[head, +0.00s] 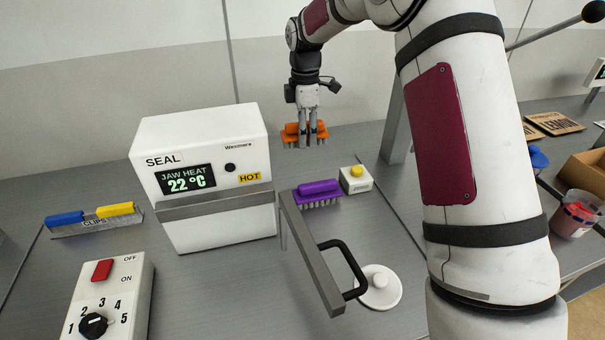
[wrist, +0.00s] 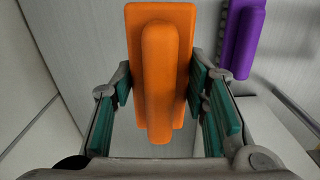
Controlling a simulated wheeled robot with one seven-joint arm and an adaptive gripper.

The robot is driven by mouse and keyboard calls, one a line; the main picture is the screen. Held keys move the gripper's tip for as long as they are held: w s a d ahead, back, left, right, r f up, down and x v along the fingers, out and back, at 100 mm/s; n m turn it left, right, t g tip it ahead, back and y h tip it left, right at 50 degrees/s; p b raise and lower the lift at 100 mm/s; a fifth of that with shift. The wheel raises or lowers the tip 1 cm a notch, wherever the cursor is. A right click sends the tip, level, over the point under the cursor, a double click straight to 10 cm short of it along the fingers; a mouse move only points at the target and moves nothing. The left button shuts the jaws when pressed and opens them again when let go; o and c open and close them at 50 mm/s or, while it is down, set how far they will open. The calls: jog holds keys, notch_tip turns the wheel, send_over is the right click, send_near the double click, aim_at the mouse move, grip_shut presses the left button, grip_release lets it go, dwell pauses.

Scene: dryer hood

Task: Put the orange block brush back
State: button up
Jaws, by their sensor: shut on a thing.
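The orange block brush (head: 292,133) hangs in my gripper (head: 308,140), bristles down, above the bench behind the purple brush. In the wrist view the orange brush (wrist: 160,60) lies between the two green-padded fingers, which close on its sides. In the head view the fingers cover its middle. The purple block brush (head: 318,189) stands bristles down on the bench, right of the sealer. It also shows in the wrist view (wrist: 240,38), at upper right, apart from the gripper.
The white sealer (head: 205,180) reads 22 °C; its jaw arm with a black handle (head: 345,268) extends forward. A yellow-button box (head: 355,180) sits beside the purple brush.

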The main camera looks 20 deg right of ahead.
aim_at(304, 171)
jog(key=shift+w+n, duration=0.2)
jog(key=shift+n, duration=0.1)
jog(key=shift+f, duration=0.25)
notch_tip(304, 171, down, 9)
jog(key=shift+f+p, duration=0.15)
jog(key=shift+p, duration=0.4)
jog(key=shift+f, duration=0.15)
jog(key=o, duration=1.1)
